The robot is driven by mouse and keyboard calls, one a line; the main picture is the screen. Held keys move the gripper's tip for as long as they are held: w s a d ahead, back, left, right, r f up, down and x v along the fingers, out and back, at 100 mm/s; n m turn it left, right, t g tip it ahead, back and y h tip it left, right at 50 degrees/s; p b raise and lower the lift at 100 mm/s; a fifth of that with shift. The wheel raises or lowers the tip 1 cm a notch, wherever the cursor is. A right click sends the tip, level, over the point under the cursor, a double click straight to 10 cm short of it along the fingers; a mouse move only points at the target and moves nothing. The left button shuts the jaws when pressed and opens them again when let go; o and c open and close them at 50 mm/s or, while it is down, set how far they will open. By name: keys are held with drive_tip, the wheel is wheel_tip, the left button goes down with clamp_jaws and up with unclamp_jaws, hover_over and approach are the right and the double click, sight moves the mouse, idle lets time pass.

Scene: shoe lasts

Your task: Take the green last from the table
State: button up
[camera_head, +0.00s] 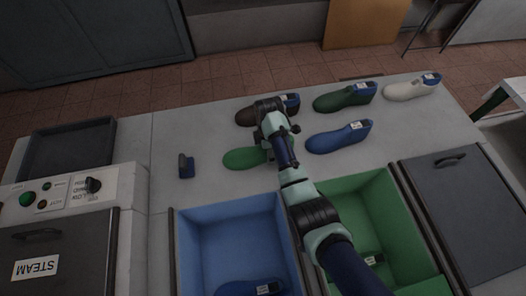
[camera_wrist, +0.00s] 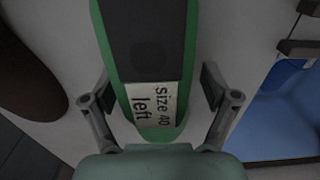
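The green last (camera_head: 243,158) lies on the table (camera_head: 220,125), its heel end hidden behind my arm in the head view. In the wrist view the green last (camera_wrist: 152,134) has a dark top and a label reading "size 40 left". My gripper (camera_wrist: 157,90) is open, with one finger on each side of the labelled end and a visible gap at both sides. A second, darker green last (camera_head: 340,98) lies at the back of the table, right of my arm.
A brown last (camera_head: 247,115), a blue last (camera_head: 335,138) and a white last (camera_head: 408,90) lie nearby. A small dark blue object (camera_head: 186,166) stands at left. A blue bin (camera_head: 225,225) and a green bin (camera_head: 365,195) are in front, each with a last inside.

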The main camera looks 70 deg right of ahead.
clamp_jaws()
idle(0.3)
wheel_tip(320, 180, up, 20)
drive_tip(key=p, duration=1.1)
